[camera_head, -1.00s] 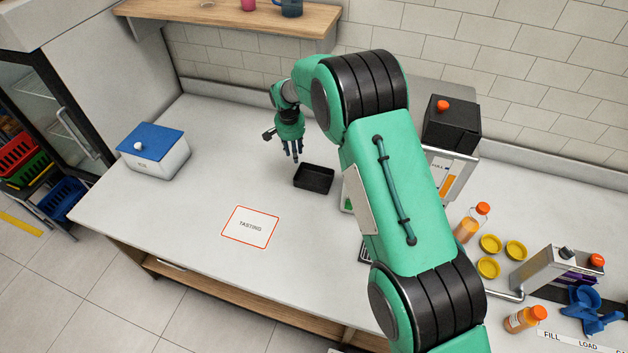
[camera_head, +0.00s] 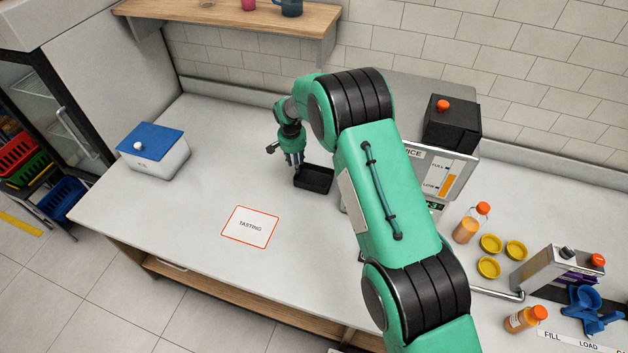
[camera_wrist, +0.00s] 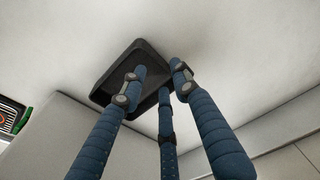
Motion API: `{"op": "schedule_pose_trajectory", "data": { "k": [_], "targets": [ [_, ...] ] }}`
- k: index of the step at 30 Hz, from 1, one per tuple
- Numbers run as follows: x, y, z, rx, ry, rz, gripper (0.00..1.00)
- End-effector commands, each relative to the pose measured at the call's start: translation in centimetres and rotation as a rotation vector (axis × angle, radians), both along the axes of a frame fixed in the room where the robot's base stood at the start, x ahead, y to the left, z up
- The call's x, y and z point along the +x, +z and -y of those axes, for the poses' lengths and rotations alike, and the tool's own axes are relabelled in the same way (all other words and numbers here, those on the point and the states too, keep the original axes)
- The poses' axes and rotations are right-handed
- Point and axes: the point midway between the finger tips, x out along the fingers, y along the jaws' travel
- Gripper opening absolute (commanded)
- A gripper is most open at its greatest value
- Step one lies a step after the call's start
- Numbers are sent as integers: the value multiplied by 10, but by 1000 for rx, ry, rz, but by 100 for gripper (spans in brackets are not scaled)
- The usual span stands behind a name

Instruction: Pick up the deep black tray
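The deep black tray (camera_head: 316,181) is a small open rectangular box on the white counter, left of the juice machine. My gripper (camera_head: 297,168) points down at the tray's left edge, low over the counter. In the wrist view the tray (camera_wrist: 121,64) lies behind the blue fingers of my gripper (camera_wrist: 158,80). One finger overlaps the tray's inside and another is beyond its rim, with a gap between them. The fingers are spread and I see no firm hold. Whether any fingertip touches the wall is unclear.
A white box with a blue lid (camera_head: 152,150) stands at the left. A "TASTING" card (camera_head: 250,227) lies in front on clear counter. The juice machine (camera_head: 450,165) stands right, partly behind my arm. Bottles (camera_head: 468,225) and yellow lids (camera_head: 490,243) are further right.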

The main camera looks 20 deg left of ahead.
Motion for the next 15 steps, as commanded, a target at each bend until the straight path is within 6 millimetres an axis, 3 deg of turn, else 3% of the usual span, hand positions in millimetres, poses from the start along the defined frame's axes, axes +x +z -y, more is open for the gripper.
{"op": "schedule_pose_trajectory", "data": {
  "k": [5, 15],
  "targets": [
    [2, -12, 0, 0, 0, 1, 30],
    [2, -14, 0, 1, 0, 1, 30]
  ]
}}
